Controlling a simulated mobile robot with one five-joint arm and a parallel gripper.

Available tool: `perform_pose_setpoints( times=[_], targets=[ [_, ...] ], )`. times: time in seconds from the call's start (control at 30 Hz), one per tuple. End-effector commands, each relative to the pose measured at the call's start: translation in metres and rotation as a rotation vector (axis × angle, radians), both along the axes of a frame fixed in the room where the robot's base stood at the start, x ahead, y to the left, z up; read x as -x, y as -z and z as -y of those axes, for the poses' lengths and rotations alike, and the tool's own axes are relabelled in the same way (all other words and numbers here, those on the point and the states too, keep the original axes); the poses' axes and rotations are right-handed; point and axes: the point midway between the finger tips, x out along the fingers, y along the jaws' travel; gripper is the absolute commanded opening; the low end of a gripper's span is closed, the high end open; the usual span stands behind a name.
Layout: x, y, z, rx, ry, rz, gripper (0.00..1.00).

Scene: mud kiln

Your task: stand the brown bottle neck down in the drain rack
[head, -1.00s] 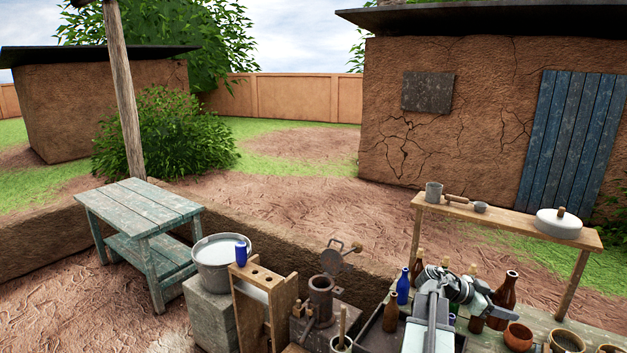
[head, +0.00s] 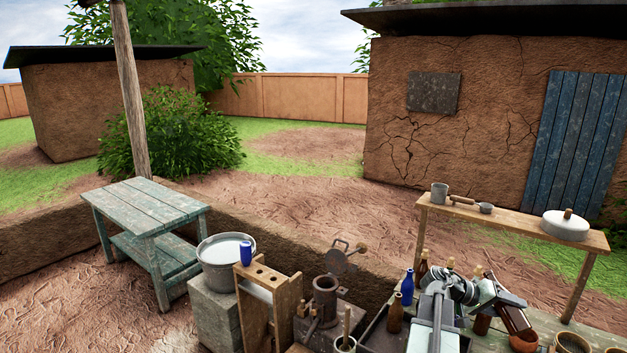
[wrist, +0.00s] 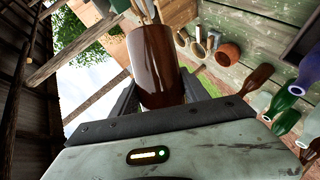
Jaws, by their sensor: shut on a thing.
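My gripper (head: 510,301) is shut on a brown bottle (head: 517,320) at the right of the head view, and the bottle hangs tilted from the jaws. In the wrist view the brown bottle (wrist: 155,65) fills the space between the fingers, its glossy body nearest the camera. The drain rack (head: 272,310) is a wooden stand with holes in its top board, left of centre in the head view and well to the left of my gripper. A blue bottle (head: 246,250) stands in one of its holes; other holes look empty.
Another brown bottle (head: 395,318) and a blue bottle (head: 407,288) stand left of my arm, with several more behind it. A rusty metal device (head: 326,297) stands between them and the rack. A water bucket (head: 224,260) is left of the rack. Clay pots stand at the right.

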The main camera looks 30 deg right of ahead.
Motion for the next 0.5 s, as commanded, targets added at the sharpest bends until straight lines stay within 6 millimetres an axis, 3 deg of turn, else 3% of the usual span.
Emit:
perform_pose_setpoints(
  times=[0.2, 0.5],
  targets=[
    [0.0, -0.0002, 0.0001, -0.177, -0.129, -0.255, 0.05],
    [0.0001, 0.0017, 0.0, -0.192, -0.139, -0.276, 0.05]
  ],
)
